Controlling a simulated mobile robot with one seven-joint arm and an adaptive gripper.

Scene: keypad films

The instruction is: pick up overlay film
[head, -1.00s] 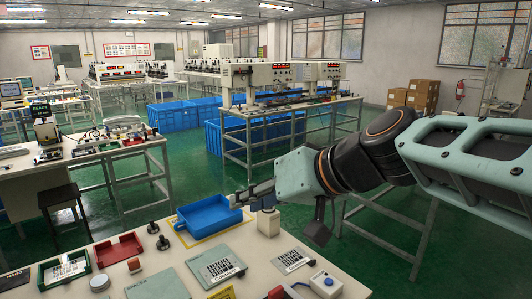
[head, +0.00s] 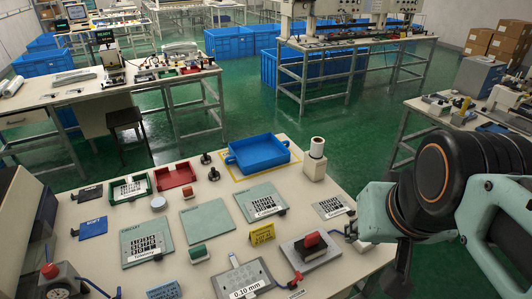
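Several flat films and plates lie on the cream table (head: 300,190); I cannot tell for certain which one is the overlay film. A small pale sheet with a black grid (head: 333,207) lies at the right. A grey-green plate with a grid and white label (head: 262,202) lies left of it. A plain grey-green plate (head: 208,220) and another gridded plate (head: 146,243) lie further left. My gripper (head: 350,232) is at the table's right edge, just right of the pale sheet. Its fingers are small and partly hidden; opening is unclear.
A blue tray (head: 284,149) stands at the back, with a white cylinder on a block (head: 316,160) to its right. A red tray (head: 175,185) and a green frame (head: 148,186) are at the left. A red-knobbed block (head: 311,248) and a 0.10 mm plate (head: 240,282) are in front.

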